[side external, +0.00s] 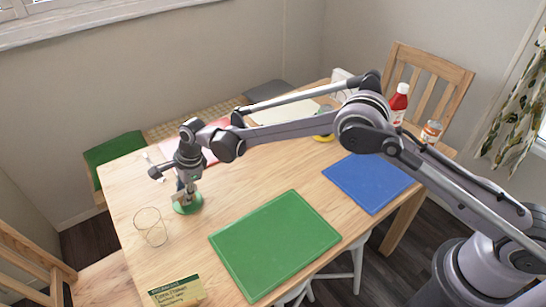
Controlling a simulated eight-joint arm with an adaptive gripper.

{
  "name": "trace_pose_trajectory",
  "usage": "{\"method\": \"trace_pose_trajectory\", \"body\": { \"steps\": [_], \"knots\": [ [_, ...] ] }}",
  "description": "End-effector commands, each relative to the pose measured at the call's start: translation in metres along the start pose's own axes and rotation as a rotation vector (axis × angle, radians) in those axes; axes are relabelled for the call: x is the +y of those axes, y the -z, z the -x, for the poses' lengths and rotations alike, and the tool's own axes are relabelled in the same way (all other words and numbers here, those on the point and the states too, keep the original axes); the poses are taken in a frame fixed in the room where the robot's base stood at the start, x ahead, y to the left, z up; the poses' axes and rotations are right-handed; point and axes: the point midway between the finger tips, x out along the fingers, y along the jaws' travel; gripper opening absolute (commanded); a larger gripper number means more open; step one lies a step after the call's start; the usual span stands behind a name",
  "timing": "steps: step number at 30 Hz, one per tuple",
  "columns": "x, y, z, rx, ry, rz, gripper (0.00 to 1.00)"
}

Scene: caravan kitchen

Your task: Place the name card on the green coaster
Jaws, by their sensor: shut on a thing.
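The name card (177,291), pale yellow with a dark green band and printed text, is at the table's front-left edge, close to the bottom of the side external view. The round green coaster (188,208) lies on the left part of the table. My gripper (186,199) points down directly over the coaster, with its fingertips at or just above it. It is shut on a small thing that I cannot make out. The gripper hides part of the coaster. The name card is well apart from the gripper.
A clear glass (151,228) stands left of the coaster, near the gripper. A green mat (275,245) and a blue mat (367,182) lie to the right. A red bottle (398,104) and a jar (431,131) stand at the far right. Bare wood surrounds the glass.

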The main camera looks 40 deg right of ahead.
Motion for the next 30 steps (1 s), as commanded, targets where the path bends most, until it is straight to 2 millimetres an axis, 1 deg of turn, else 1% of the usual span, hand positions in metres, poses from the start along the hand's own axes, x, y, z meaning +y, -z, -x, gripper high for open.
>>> {"method": "trace_pose_trajectory", "body": {
  "steps": [2, 12, 13, 14, 15, 25, 28, 30],
  "knots": [
    [0.001, 0.001, -0.005, 0.000, 0.000, 0.000, 0.00],
    [0.002, 0.002, -0.008, 0.000, 0.000, 0.000, 0.00],
    [0.002, 0.002, -0.007, 0.000, 0.000, 0.000, 0.40],
    [0.002, 0.002, -0.007, 0.000, 0.000, 0.000, 0.49],
    [0.002, 0.002, -0.007, 0.000, 0.000, 0.000, 0.54],
    [0.001, 0.002, -0.005, 0.000, 0.000, 0.000, 0.54],
    [0.001, 0.001, 0.001, 0.000, 0.000, 0.000, 0.54],
    [0.001, 0.001, 0.009, 0.000, 0.000, 0.000, 0.54]
  ]
}}
